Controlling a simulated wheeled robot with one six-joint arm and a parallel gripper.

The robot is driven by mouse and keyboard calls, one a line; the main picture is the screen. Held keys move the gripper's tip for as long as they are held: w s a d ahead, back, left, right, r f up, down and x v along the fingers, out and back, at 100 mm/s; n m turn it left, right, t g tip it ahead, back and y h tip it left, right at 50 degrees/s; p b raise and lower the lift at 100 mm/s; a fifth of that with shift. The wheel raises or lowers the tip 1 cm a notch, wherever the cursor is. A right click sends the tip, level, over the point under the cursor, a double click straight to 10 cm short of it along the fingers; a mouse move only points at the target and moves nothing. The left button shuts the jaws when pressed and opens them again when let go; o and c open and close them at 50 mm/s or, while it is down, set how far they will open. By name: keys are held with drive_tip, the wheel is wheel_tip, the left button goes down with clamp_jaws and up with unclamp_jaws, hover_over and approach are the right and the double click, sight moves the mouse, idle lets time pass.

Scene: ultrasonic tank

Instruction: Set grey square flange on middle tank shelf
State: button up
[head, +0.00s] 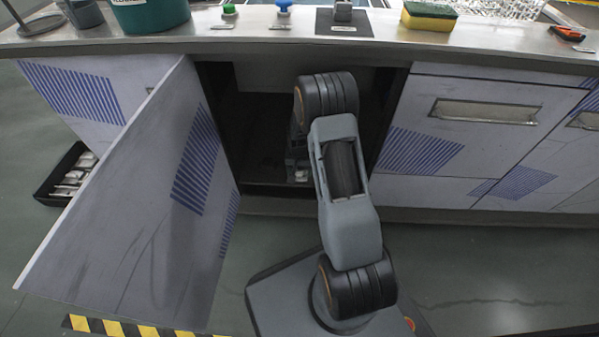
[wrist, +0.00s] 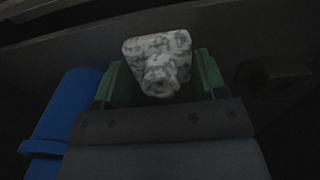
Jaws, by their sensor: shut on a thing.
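The grey square flange (wrist: 155,50) has a mottled grey and white surface, a square plate and a round neck facing the wrist camera. My gripper (wrist: 157,76) is shut on it, with one green fingertip at each side. In the head view my arm reaches into the dark open cabinet (head: 258,130), and it hides most of my gripper and the flange. The inside is too dark to tell the middle tank shelf apart, or whether the flange touches anything.
The cabinet door (head: 150,220) stands open at the left. A blue cylinder (wrist: 62,115) is left of my gripper, and a dark block (wrist: 275,80) is at its right. Above are a green tub (head: 150,15) and a sponge (head: 430,16) on the counter (head: 240,32).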

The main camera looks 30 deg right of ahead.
drive_tip(key=shift+f, duration=0.1)
drive_tip(key=o, duration=1)
wheel_tip(320, 180, up, 7)
drive_tip(key=p, duration=0.3)
wheel_tip(320, 180, up, 9)
drive_tip(key=s+a+n, duration=0.1)
drive_tip(key=s+a, duration=0.1)
drive_tip(key=a, duration=0.1)
drive_tip(key=s+a+r+n+t, duration=0.1)
drive_tip(key=s+a+r, duration=0.1)
drive_tip(key=s+r, duration=0.2)
drive_tip(key=s+a+r+n, duration=0.2)
drive_tip(key=s+a+r, duration=0.1)
drive_tip(key=s+r, duration=0.2)
drive_tip(key=s+a+r+n+t, duration=0.1)
drive_tip(key=s+a+r, duration=0.1)
drive_tip(key=s+r, duration=0.3)
drive_tip(key=shift+s+a+r+n+t, duration=0.1)
drive_tip(key=shift+s+r+n+t, duration=0.1)
drive_tip(key=shift+s, duration=0.65)
drive_tip(key=shift+s+a+r+n+t, duration=0.1)
drive_tip(key=shift+s+n, duration=0.1)
drive_tip(key=shift+s, duration=0.6)
